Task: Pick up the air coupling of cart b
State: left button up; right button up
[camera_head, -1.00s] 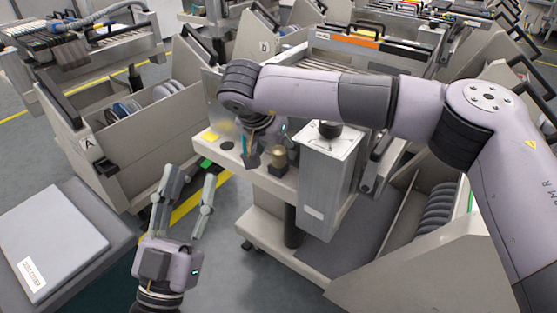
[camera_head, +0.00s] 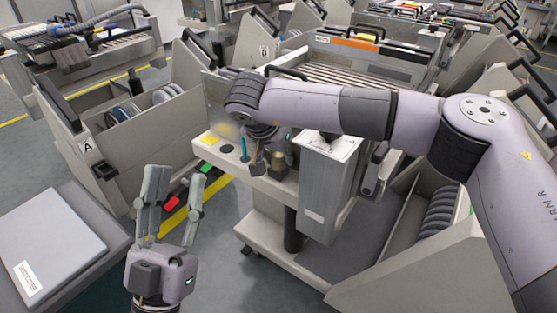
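I cannot tell for sure which piece is the air coupling.
A grey metal box (camera_head: 328,190) stands right of the shelf pieces. Trolley A (camera_head: 150,150) with reels is at left. A flat grey case (camera_head: 50,240) lies at lower left.

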grip_shut()
dwell(0.5)
